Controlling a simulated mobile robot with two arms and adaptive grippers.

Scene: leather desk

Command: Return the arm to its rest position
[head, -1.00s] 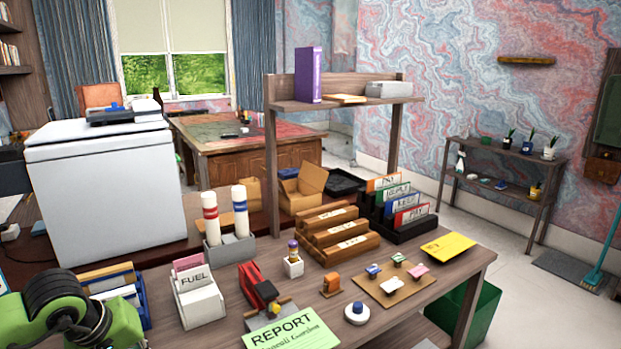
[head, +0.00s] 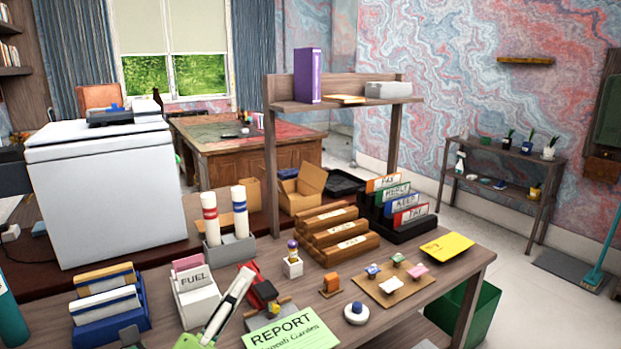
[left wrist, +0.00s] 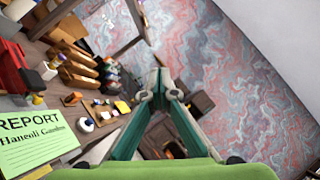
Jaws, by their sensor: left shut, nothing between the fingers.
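My left gripper (head: 244,276) rises from the bottom edge of the head view, its pale fingers pointing up and to the right. It is in front of the red stapler-like item (head: 250,282) and beside the white FUEL card holder (head: 197,297). In the left wrist view my left gripper (left wrist: 161,92) has its teal-and-grey fingers closed together at the tips with nothing between them. The green REPORT sheet (head: 290,334) lies just right of it, and it also shows at the left of the wrist view (left wrist: 38,140).
The desk (head: 415,294) is crowded: a blue file holder (head: 110,325) at left, wooden card racks (head: 335,240), a black folder rack (head: 405,232), and a corkboard (head: 393,288) with small items. A shelf (head: 345,104) stands behind.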

